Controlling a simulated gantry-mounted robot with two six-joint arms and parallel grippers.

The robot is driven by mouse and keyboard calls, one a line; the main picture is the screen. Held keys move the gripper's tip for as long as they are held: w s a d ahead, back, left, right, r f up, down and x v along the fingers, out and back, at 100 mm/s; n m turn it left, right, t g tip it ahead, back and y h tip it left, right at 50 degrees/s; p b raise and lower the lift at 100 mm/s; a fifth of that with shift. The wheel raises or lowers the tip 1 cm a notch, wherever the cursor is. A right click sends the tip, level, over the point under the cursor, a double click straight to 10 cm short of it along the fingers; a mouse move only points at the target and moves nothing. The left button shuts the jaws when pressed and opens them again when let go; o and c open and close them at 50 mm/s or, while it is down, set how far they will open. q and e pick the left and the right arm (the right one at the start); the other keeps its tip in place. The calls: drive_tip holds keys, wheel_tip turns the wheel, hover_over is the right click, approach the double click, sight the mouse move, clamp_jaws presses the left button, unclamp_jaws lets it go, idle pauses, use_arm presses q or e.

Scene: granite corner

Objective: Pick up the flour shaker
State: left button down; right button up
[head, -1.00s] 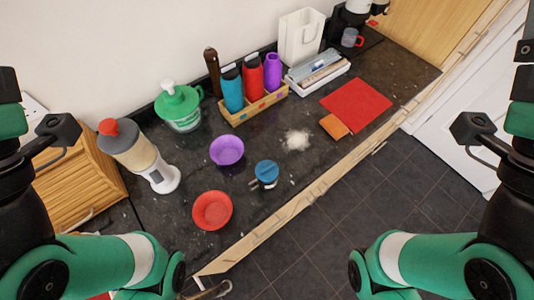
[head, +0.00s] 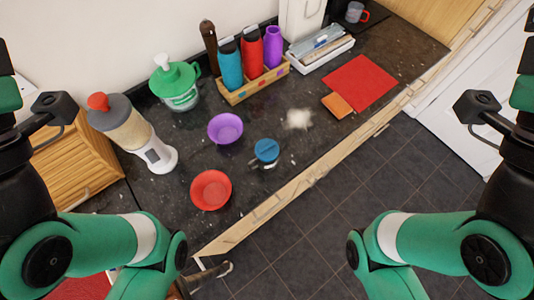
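The flour shaker appears to be the small steel container with a blue lid (head: 266,151) and a side handle. It stands upright on the dark granite counter (head: 330,150), near the front edge. My two green and black arms are at the left and right sides of the head view, well apart from the shaker. Neither gripper's fingertips can be seen. Nothing touches the shaker.
A red bowl (head: 211,190) and purple bowl (head: 225,128) stand left of the shaker. Behind are a bottle crate (head: 238,96), a green-lidded jar (head: 179,99) and a grey-white dispenser (head: 130,125). A red mat (head: 361,82) and orange sponge (head: 336,106) lie right. Counter right of the shaker is clear.

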use_arm(q)
unclamp_jaws()
idle(0.5)
